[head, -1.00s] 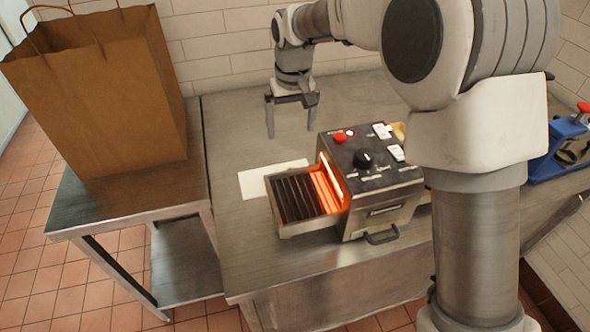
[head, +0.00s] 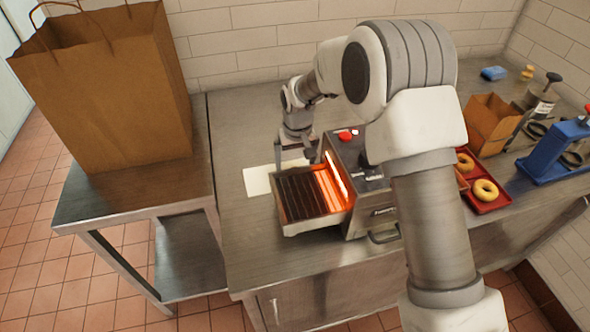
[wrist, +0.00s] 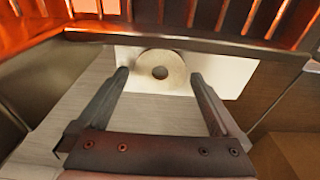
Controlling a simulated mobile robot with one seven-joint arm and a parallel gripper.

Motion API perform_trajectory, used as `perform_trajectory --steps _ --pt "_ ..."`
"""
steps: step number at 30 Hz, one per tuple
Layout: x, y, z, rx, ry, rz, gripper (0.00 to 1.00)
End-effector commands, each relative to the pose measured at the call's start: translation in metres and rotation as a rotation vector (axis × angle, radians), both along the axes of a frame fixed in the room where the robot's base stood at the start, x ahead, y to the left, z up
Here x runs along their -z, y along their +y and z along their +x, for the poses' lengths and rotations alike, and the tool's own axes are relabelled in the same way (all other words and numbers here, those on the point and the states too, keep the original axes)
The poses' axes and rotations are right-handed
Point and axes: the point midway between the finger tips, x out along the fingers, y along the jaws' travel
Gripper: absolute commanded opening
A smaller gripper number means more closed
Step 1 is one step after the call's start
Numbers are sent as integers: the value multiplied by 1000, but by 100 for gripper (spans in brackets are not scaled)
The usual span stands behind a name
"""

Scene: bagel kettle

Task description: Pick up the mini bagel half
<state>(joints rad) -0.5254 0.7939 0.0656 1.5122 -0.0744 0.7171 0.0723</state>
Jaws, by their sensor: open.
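The mini bagel half (wrist: 147,69) is a pale ring with a dark centre hole, lying on a white sheet (wrist: 232,68) in the wrist view. My gripper (wrist: 160,75) is open, with one finger on each side of the bagel half in that picture. I cannot tell how far above it the fingertips are. In the head view my gripper (head: 295,163) is low behind the toaster's rack (head: 300,196), over the white sheet (head: 257,181). The bagel half cannot be made out there.
The toaster (head: 372,222) glows orange inside and stands close to my gripper; its rack edge (wrist: 190,42) crosses the top of the wrist view. A red tray (head: 488,209) with bagels, a cardboard box (head: 490,125) and a blue device (head: 550,160) are at right. A paper bag (head: 100,95) stands left.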

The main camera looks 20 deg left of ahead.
Motion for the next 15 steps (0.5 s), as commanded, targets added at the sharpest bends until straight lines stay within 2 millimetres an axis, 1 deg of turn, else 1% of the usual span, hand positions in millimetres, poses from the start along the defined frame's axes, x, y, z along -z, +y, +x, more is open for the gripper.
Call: perform_trajectory --steps 1,4,11,15 --pt "6 0 0 0 1 -1 100" --pt "12 1 1 0 1 -1 100" --pt "13 1 1 0 0 0 100" --pt "13 1 1 0 0 0 75"
